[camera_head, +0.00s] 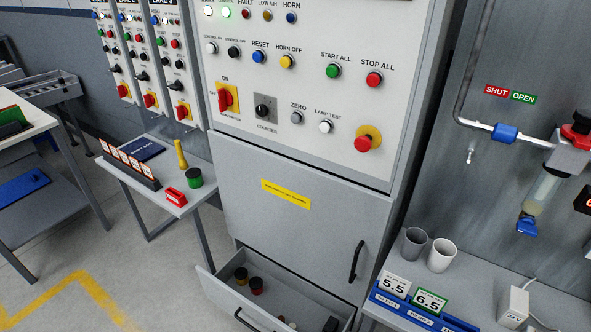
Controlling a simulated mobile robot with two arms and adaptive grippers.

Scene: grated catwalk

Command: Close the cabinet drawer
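The grey cabinet (230,180) stands in the middle of the head view, with a control panel of buttons above a lower door. The cabinet drawer (222,295) is at the bottom of the cabinet and is pulled out. It has a dark bar handle (246,321) on its front, cut by the lower picture edge. Inside it are small round items, one with a red side (256,285), and a dark block (330,324). Neither of my grippers shows in this view.
A small side table (150,170) with a book, card stand, red block and green-topped cylinder stands left of the cabinet. A shelf (455,275) with two cups and number cards stands at right. The door handle (356,262) sticks out above the drawer. Floor at lower left is open.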

